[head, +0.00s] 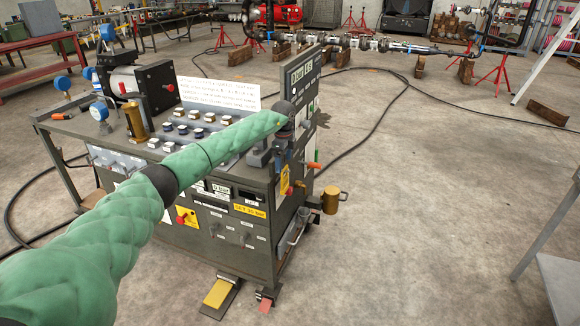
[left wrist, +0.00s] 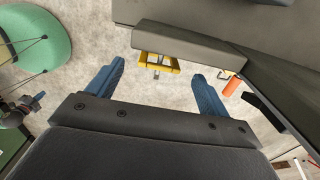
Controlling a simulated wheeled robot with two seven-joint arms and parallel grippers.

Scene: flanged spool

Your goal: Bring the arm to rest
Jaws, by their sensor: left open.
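My left arm, in a green padded sleeve, reaches from the lower left across the front of a grey control cart (head: 235,235) in the head view. Its dark wrist end is at the cart's right front corner, where the gripper is hard to make out. In the left wrist view my left gripper (left wrist: 157,84) shows two blue fingers spread wide apart, with nothing between them. Beyond the fingers are a dark grey edge, a small yellow part (left wrist: 158,62) and the concrete floor. My right gripper is not in view.
The cart carries gauges, knobs and an upright panel (head: 302,82). A brass cylinder (head: 331,199) sticks out at its right; pedals (head: 218,293) lie at its foot. Flanged piping (head: 370,44) on red stands crosses the back.

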